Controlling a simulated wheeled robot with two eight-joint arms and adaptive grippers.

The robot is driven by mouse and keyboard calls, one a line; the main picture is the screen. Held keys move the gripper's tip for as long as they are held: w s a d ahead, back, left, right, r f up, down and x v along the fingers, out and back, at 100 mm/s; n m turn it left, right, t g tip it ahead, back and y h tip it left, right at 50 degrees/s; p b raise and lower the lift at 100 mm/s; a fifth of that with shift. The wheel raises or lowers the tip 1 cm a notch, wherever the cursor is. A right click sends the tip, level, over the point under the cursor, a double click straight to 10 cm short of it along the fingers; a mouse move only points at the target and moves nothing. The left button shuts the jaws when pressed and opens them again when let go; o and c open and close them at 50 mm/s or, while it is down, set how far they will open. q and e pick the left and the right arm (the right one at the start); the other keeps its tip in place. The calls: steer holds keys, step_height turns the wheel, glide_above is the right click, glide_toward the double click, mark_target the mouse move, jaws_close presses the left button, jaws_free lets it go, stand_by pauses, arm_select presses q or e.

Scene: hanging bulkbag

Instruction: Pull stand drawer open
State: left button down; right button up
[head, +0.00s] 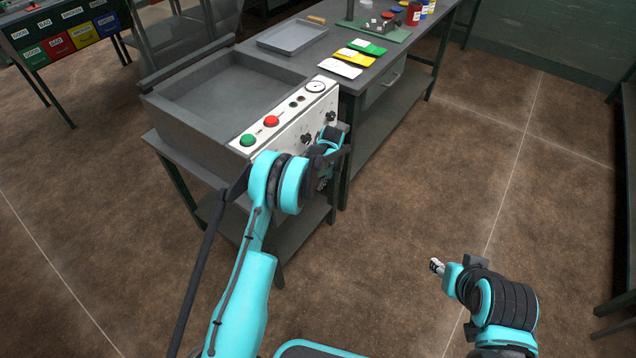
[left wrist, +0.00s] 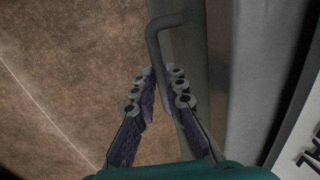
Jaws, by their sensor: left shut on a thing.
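The grey stand (head: 183,132) with a sink-like top and a white control panel (head: 295,118) is left of centre in the head view. My left arm reaches across its front, and the left gripper (head: 325,178) is low at the panel's right end, partly hidden by its own wrist. In the left wrist view, a grey bent bar handle (left wrist: 157,45) runs between the fingers, and the left gripper (left wrist: 163,78) is shut on it. The stand's drawer front is mostly hidden, so how far it is open cannot be told. My right gripper (head: 437,266) hangs over bare floor, its jaws too small to read.
A workbench (head: 405,50) adjoins the stand, with a tray (head: 292,37), coloured cards (head: 355,57) and a handled drawer (head: 383,86) under its top. A rack of coloured bins (head: 65,40) stands at the back left. The floor (head: 400,200) right of the stand is clear.

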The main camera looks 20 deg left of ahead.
arm_select(q)
steer(key=s+d, duration=0.5)
steer(key=d, duration=0.8)
steer(key=s+d, duration=0.5)
steer(key=d, duration=0.9)
steer(key=shift+d, duration=0.15)
steer(key=c, duration=1.6)
jaws_free()
steer(key=r, duration=0.4)
steer(key=d+r, duration=0.1)
steer(key=r, duration=0.3)
steer(key=d+r, duration=0.1)
steer(key=r, duration=0.2)
steer(key=shift+s+d+r, duration=0.1)
steer(key=shift+s+r, duration=0.25)
steer(key=shift+r, duration=0.05)
